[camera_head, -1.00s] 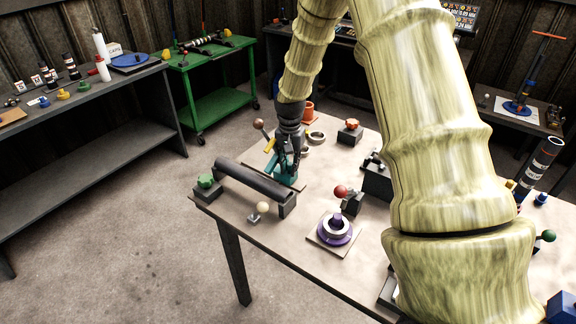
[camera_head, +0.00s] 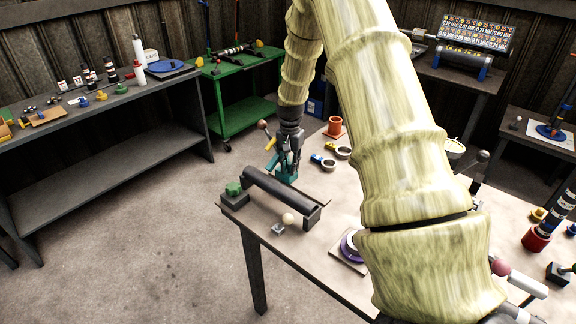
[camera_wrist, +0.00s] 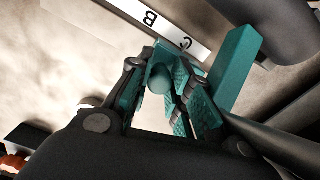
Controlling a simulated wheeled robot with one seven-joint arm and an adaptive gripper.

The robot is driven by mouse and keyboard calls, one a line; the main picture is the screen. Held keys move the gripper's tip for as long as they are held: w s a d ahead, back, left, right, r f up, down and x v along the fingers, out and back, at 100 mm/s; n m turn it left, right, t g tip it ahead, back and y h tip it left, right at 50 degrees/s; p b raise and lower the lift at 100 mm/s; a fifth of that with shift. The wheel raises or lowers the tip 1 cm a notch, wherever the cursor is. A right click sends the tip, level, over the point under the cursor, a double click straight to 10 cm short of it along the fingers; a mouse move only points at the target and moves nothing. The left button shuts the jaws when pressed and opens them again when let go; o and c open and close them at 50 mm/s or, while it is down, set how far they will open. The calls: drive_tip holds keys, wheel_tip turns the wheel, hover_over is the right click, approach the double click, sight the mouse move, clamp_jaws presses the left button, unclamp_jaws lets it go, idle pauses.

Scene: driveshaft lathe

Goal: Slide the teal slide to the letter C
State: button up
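The teal slide (camera_head: 287,178) sits at the far left part of the table, just behind the dark bar, with my gripper (camera_head: 285,162) down on it. In the wrist view its teal block (camera_wrist: 238,68) lies across the white letter strip (camera_wrist: 168,30), just right of the letter C (camera_wrist: 187,43). The letter B (camera_wrist: 150,18) is farther left, clear of the block. The fingers hide part of the knob and slide.
A dark bar on a stand (camera_head: 280,190) runs close in front of my gripper. A green knob (camera_head: 233,189) and a pale ball (camera_head: 288,218) are near the table edge. An orange cup (camera_head: 335,127) and small rings stand behind. My arm hides the table's middle.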

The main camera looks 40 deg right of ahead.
drive_tip(key=shift+o, duration=0.7)
drive_tip(key=shift+w+d+r, duration=0.1)
drive_tip(key=shift+w, duration=0.2)
wheel_tip(320, 180, up, 12)
idle(0.4)
